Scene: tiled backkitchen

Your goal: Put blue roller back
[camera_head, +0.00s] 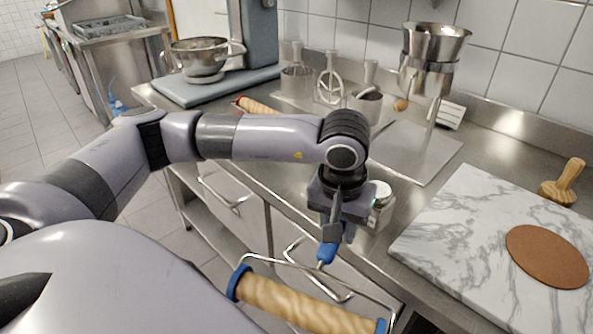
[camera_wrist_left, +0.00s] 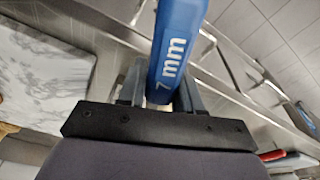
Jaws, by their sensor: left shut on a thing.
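My left gripper (camera_head: 335,222) is shut on the blue handle of the blue roller (camera_head: 305,306), in front of the counter's front edge. The roller has a wooden cylinder with blue end caps and a bent wire frame, and hangs below the gripper. In the left wrist view the blue roller's handle (camera_wrist_left: 177,45), marked "7 mm", stands between the fingers. A similar roller with a red end (camera_head: 250,105) lies on the counter behind my left arm, which partly hides it. My right gripper is not in view.
A marble board (camera_head: 450,218) with a brown disc (camera_head: 547,256) lies on the right of the counter. A mixer with a steel bowl (camera_head: 200,55) stands at the back left. Drawer handles (camera_head: 222,195) protrude below.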

